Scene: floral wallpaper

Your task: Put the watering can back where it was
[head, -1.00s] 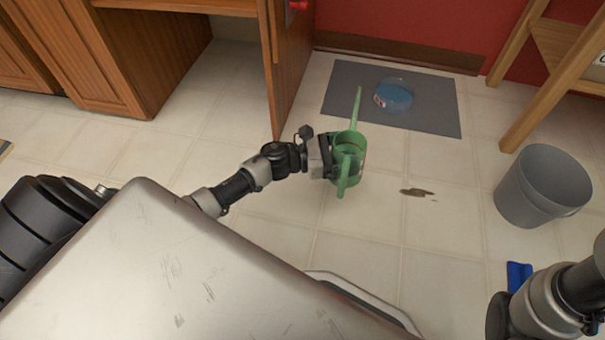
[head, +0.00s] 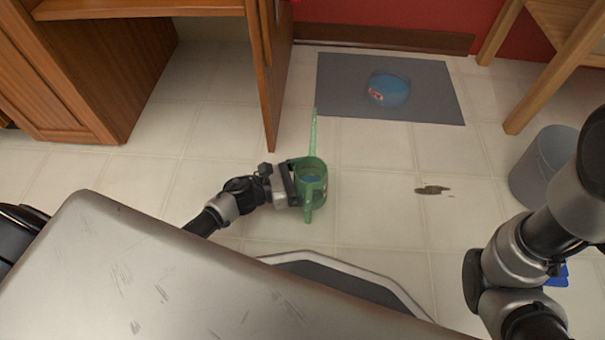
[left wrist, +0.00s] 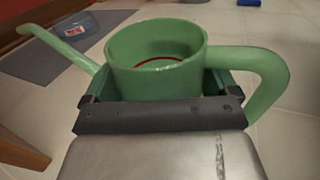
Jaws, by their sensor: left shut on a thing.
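The green watering can (head: 313,168) is in my left gripper (head: 291,184), upright over the floor tiles in the head view. My left gripper is shut on the can's body from the left side. In the left wrist view the can (left wrist: 155,68) fills the middle between the fingers, spout to the left and handle to the right. I cannot tell whether its base touches the floor. My right arm (head: 520,255) shows at the lower right of the head view, but its gripper fingers are not visible.
A grey mat (head: 335,85) with a blue bowl (head: 389,88) lies by the red wall. A dark spill (head: 432,189) is on the floor. A grey bucket (head: 540,170) and wooden stand (head: 490,35) are right. A wooden cabinet panel (head: 268,80) stands behind the can.

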